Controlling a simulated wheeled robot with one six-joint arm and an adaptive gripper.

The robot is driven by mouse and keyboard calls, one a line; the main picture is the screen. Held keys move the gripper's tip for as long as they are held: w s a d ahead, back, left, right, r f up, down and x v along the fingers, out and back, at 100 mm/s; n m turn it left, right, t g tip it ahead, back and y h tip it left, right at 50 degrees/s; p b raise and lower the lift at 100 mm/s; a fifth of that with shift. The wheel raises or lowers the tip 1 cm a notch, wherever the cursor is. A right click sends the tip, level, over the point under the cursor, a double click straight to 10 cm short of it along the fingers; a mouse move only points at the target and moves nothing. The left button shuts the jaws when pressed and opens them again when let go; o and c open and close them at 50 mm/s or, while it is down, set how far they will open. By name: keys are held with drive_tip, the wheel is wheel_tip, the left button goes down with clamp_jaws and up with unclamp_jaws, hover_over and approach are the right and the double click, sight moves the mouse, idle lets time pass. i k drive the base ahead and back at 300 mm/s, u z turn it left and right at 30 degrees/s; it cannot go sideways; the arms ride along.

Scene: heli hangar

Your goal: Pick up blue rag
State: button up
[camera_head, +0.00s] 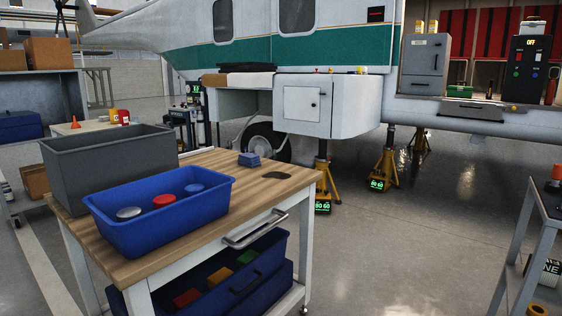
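A small blue folded block-like thing (249,160), which looks like the blue rag, lies on the wooden top of a cart (235,205), near its far edge. It stands clear of the bins, and nothing covers it. A dark flat patch (280,173) lies on the wood just to its right and nearer to me. My gripper is not in view.
A blue bin (165,235) with grey, red and blue discs and a grey bin (105,150) fill the cart's left side. Below are bins with coloured pieces. A metal rack (520,240) stands at right. Yellow jack stands (384,170) support the aircraft. The floor between is clear.

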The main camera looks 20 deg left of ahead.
sight(251, 160)
drive_tip(key=z, duration=0.35)
drive_tip(key=i, duration=1.3)
drive_tip(key=u, duration=0.45)
drive_tip(key=i, duration=0.95)
drive_tip(key=u, duration=0.8)
